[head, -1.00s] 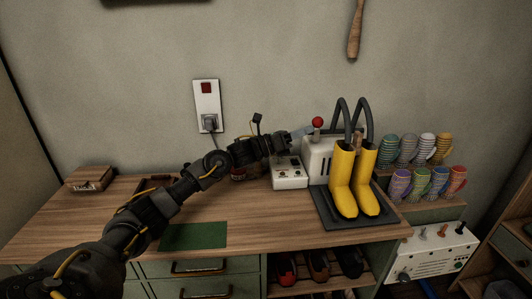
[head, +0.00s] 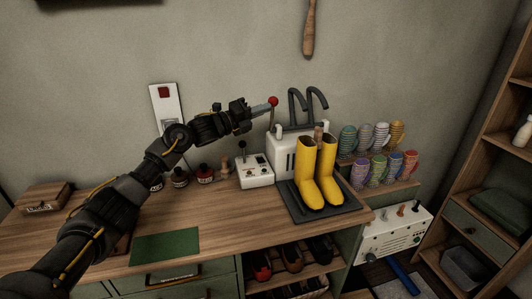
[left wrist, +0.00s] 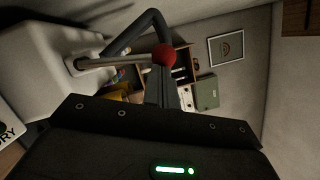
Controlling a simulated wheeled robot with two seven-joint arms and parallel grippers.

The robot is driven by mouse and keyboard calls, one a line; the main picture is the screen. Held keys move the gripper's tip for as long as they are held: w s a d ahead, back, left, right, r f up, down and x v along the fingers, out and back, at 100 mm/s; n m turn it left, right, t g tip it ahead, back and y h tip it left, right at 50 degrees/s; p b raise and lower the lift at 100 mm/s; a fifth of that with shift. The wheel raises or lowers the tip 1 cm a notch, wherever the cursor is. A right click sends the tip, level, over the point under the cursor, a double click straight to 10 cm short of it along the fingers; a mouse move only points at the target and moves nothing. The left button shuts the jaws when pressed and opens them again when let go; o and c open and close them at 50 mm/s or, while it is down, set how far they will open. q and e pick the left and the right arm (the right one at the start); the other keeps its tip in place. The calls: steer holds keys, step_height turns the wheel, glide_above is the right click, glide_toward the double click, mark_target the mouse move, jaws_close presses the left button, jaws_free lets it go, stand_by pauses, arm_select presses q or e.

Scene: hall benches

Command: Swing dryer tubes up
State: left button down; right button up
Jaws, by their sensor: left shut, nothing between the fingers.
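The boot dryer (head: 283,160) is a white box on the bench. Its two dark grey tubes, left (head: 293,105) and right (head: 312,98), stand up above it with hooked ends clear of the yellow boots (head: 306,165). The boots stand upright on a dark mat (head: 345,211). A lever with a red ball (head: 273,101) rises at the dryer's left. My left gripper (head: 266,108) is shut and empty, its fingertips at the ball; contact is unclear. The left wrist view shows the ball (left wrist: 165,55) just beyond the fingers (left wrist: 163,88). My right gripper is out of view.
A small white control box (head: 255,174) with its own lever stands left of the dryer. Several jars (head: 204,173) stand behind my arm. Patterned mugs (head: 378,170) fill racks at right. A green mat (head: 165,245) lies on the bench front.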

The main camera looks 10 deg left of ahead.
arm_select(q)
steer(key=shift+w+a+r+n+y+p, duration=0.15)
steer(key=shift+w+r+n+y+p, duration=0.25)
steer(key=shift+w+n, duration=0.45)
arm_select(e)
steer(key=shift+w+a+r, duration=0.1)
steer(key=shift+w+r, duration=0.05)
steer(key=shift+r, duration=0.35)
arm_select(q)
steer(key=shift+s, duration=0.15)
